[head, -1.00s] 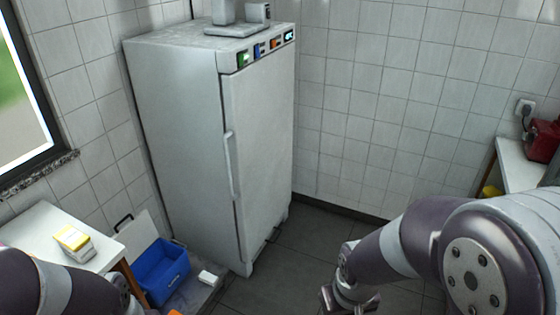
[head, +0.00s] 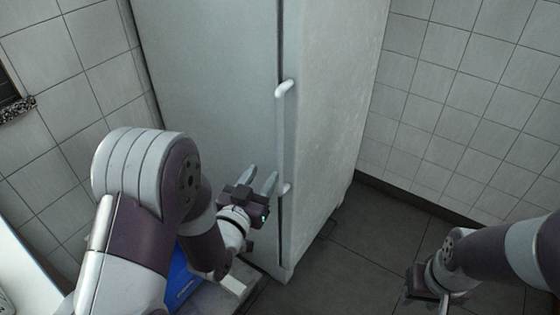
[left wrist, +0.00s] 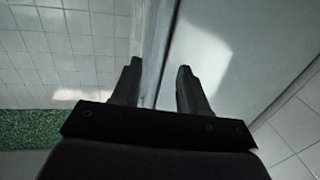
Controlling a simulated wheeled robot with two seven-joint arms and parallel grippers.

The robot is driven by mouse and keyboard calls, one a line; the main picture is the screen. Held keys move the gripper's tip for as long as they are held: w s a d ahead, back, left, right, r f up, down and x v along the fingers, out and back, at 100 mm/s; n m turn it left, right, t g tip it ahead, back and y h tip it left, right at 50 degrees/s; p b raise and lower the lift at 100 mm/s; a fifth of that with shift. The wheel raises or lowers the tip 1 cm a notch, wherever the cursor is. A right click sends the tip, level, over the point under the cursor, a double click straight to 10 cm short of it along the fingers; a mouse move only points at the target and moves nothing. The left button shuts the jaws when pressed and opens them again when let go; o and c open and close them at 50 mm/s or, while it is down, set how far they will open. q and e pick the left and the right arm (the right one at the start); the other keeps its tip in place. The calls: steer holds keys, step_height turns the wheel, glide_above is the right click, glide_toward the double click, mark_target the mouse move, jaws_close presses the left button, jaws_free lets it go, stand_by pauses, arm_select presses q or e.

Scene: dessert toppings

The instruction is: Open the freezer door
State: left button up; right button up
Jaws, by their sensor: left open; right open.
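The white freezer (head: 210,70) stands in the middle of the head view. Its door (head: 335,110) is shut, with a dark seam along its left edge. A white vertical handle (head: 282,125) runs beside that seam. My left gripper (head: 262,178) is open and appears empty, just left of the handle's lower end. Its fingers point up towards the freezer; I cannot tell whether they touch it. In the left wrist view, the open fingers (left wrist: 158,78) stand on either side of a pale vertical edge. My right gripper (head: 435,297) is open at the lower right, away from the freezer.
A blue bin (head: 180,280) is partly hidden behind my left arm. A white table edge (head: 25,275) is at lower left. Tiled walls stand left and right. The dark floor (head: 345,255) right of the freezer is clear. Green material (left wrist: 28,128) shows in the left wrist view.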

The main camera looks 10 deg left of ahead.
mark_target(278, 152)
arm_select(q)
steer(key=w, duration=0.3)
steer(key=w+d, duration=0.1)
steer(key=w, duration=0.6)
steer(key=shift+d+r+b, duration=0.15)
steer(key=shift+d+b, duration=0.2)
steer(key=shift+b, duration=0.05)
jaws_close()
